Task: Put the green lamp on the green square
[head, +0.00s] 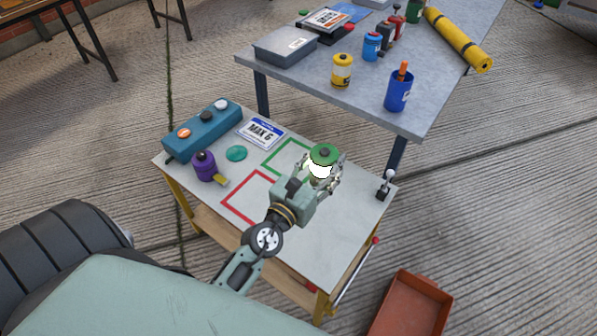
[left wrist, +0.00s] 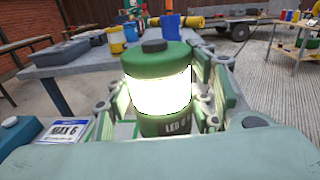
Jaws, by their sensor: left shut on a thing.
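The green lamp (head: 323,155) has a green top, a dark knob and a glowing white band. My left gripper (head: 322,172) is shut on it; it stands upright between the fingers. In the left wrist view the lamp (left wrist: 160,65) fills the middle, with finger pads on both sides (left wrist: 165,100). The green square (head: 274,163) is an outline on the small white table, just left of the lamp in the head view. Its right part is hidden by the lamp and gripper. I cannot tell whether the lamp touches the table. My right gripper is not in view.
On the small table (head: 345,235) are a red outlined square (head: 237,208), a purple lamp (head: 204,166), a teal disc (head: 236,153), a MAX 6 card (head: 262,133), a teal button box (head: 203,130) and a small lever (head: 386,184). A larger grey table (head: 300,80) with several containers stands behind.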

